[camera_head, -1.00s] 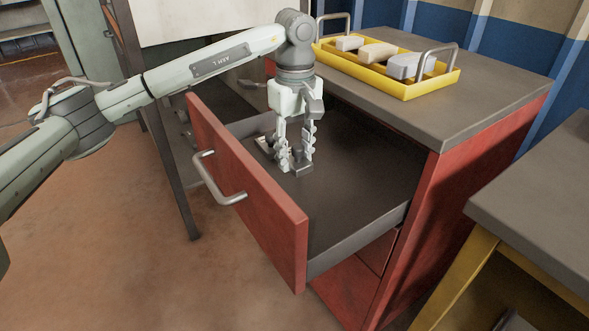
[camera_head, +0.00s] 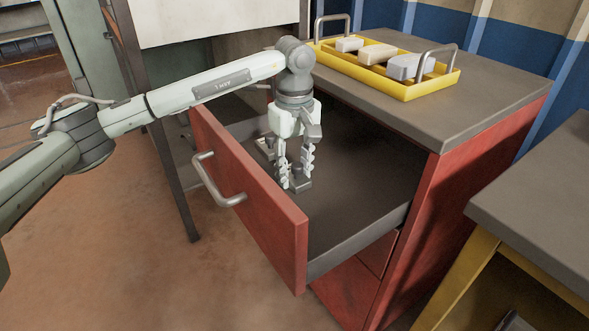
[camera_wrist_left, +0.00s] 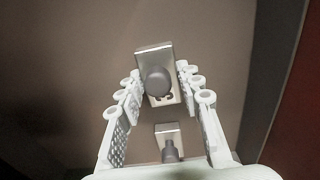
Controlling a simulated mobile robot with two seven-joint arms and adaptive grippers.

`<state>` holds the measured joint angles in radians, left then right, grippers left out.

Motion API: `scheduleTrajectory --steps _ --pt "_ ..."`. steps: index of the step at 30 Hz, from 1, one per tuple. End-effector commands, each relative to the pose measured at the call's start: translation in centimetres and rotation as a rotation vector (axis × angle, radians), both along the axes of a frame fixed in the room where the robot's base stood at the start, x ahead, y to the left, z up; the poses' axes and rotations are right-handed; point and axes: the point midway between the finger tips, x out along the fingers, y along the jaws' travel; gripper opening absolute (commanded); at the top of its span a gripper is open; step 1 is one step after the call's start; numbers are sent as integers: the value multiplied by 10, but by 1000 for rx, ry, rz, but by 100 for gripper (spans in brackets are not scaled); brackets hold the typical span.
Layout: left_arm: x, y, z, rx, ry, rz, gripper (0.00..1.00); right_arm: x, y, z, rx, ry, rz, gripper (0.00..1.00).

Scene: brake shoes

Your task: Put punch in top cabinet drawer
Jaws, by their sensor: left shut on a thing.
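The punch (camera_head: 300,183) is a small dark grey and metallic piece at my left fingertips, low inside the open top drawer (camera_head: 345,205). My left gripper (camera_head: 295,182) points down and is shut on it. In the left wrist view, the punch (camera_wrist_left: 157,75) shows as a metal block with a round grey knob between the fingertips. A similar metal piece (camera_wrist_left: 168,140) shows below it; I cannot tell whether it is separate. The fingers partly hide the punch in the head view, and I cannot tell whether it touches the drawer floor. My right gripper is not in view.
A small pale-edged item (camera_head: 265,148) lies at the drawer's left end, behind my gripper. The red drawer front (camera_head: 255,200) has a metal handle. A yellow tray (camera_head: 405,92) with several blocks stands on the cabinet top. The drawer's right part is clear.

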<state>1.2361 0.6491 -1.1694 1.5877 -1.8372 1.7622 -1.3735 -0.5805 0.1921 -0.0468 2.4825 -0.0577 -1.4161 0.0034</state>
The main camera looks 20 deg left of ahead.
Motion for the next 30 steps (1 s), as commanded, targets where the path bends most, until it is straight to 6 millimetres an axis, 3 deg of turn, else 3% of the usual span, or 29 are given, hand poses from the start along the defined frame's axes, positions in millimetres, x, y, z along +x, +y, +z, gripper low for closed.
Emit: scheduleTrajectory --steps 2,3,7,17,21,30 --pt "1 0 0 0 -2 0 0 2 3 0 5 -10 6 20" --pt "0 0 0 0 0 0 39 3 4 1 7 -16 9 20" --pt "0 0 0 0 0 0 55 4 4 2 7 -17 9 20" --pt "0 0 0 0 0 0 56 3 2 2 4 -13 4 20" --pt "0 0 4 0 0 0 56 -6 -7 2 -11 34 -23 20" --pt "1 0 70 0 -5 -1 56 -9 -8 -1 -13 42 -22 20"
